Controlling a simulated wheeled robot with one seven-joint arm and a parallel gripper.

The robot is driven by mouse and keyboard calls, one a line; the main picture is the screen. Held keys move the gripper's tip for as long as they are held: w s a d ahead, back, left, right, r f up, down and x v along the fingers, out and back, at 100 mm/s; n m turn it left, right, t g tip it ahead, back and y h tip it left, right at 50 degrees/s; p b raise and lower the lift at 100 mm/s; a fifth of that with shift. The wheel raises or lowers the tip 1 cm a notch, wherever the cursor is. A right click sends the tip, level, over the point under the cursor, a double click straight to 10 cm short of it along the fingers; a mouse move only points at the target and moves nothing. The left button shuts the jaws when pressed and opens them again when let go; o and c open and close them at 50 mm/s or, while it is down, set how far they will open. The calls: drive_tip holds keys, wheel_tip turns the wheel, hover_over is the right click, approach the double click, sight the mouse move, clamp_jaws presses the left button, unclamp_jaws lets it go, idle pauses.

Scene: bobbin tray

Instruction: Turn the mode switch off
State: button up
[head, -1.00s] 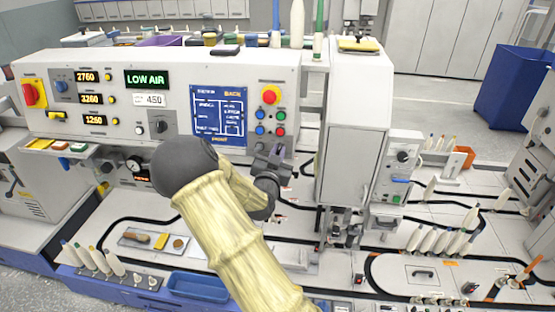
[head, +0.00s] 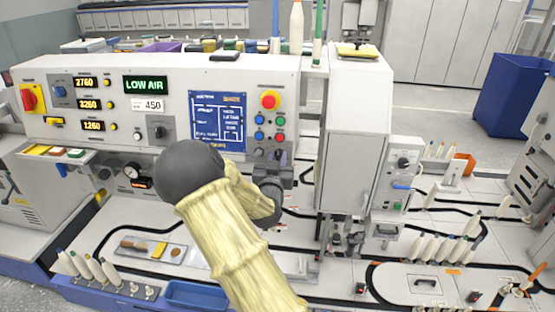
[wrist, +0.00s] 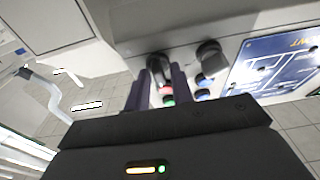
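No label reading "mode" is legible, so I cannot tell which dark knob is the mode switch. Two dark knobs sit side by side under the coloured buttons, right of the blue screen. The left one (head: 258,153) shows in the head view and in the wrist view (wrist: 209,57). The other knob (wrist: 159,68) lies ahead of and between my gripper's fingertips (wrist: 158,80) in the wrist view; in the head view my gripper (head: 279,158) largely hides it. My gripper is open, its fingers apart with nothing clearly held. Contact with the knob cannot be told.
Coloured buttons (head: 269,128) and a red emergency button (head: 269,100) sit just above my gripper. The blue screen (head: 218,118) is close on its left, a tall grey housing (head: 355,130) on its right. Another black knob (head: 158,132) is on the left panel. Bobbins stand on the deck below.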

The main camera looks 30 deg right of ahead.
drive_tip(key=shift+o, duration=0.7)
drive_tip(key=b+v, duration=0.5)
drive_tip(key=v, duration=0.7)
drive_tip(key=shift+a, duration=0.2)
drive_tip(key=shift+a+b, duration=0.1)
drive_tip(key=shift+b, duration=0.6)
drive_tip(key=shift+b+v, duration=2.55)
drive_tip(key=shift+b, duration=2)
drive_tip(key=shift+s, duration=0.1)
